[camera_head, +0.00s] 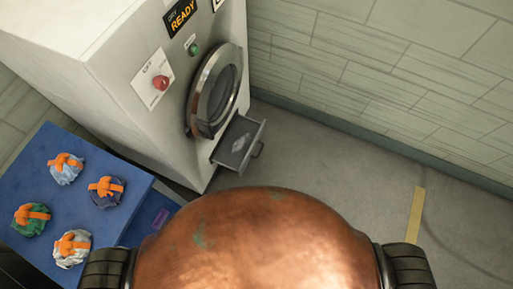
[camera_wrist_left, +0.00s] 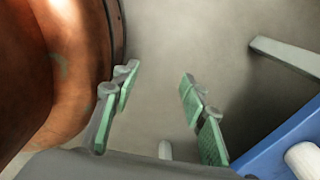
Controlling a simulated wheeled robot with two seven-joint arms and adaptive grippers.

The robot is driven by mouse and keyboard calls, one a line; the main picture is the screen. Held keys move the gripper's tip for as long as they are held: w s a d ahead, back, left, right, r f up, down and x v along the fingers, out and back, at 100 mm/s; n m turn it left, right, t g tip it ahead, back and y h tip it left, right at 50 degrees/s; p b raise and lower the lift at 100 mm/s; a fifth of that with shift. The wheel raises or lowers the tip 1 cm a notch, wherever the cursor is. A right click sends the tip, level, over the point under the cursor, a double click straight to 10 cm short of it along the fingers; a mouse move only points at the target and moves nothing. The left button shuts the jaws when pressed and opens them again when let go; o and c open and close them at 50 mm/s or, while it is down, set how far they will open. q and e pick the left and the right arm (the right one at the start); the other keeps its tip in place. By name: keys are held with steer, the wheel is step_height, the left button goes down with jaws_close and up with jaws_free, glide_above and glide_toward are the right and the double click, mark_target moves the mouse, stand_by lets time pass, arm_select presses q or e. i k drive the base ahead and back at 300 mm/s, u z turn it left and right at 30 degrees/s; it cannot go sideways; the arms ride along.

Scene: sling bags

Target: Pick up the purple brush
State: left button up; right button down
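I cannot make out a brush for certain. A small purple thing (camera_head: 160,218) shows beside the right edge of the blue table (camera_head: 138,188) in the head view; its shape is too small to tell. My left gripper (camera_wrist_left: 157,85) shows only in the left wrist view. Its green-padded fingers are wide apart, with nothing between them but grey floor behind. A blue edge (camera_wrist_left: 285,138) lies to the right of the fingers there. My right gripper is in neither view.
Several bundles with orange bands, such as a green one (camera_head: 31,219), lie on the blue table. A white machine (camera_head: 125,85) with a round door (camera_head: 214,91) and an open drawer (camera_head: 238,143) stands behind. Grey floor (camera_head: 335,160) is clear to the right.

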mark_target(161, 216)
steer(key=u, duration=0.8)
steer(key=k, duration=1.05)
steer(key=u, duration=0.85)
steer(key=i, duration=0.25)
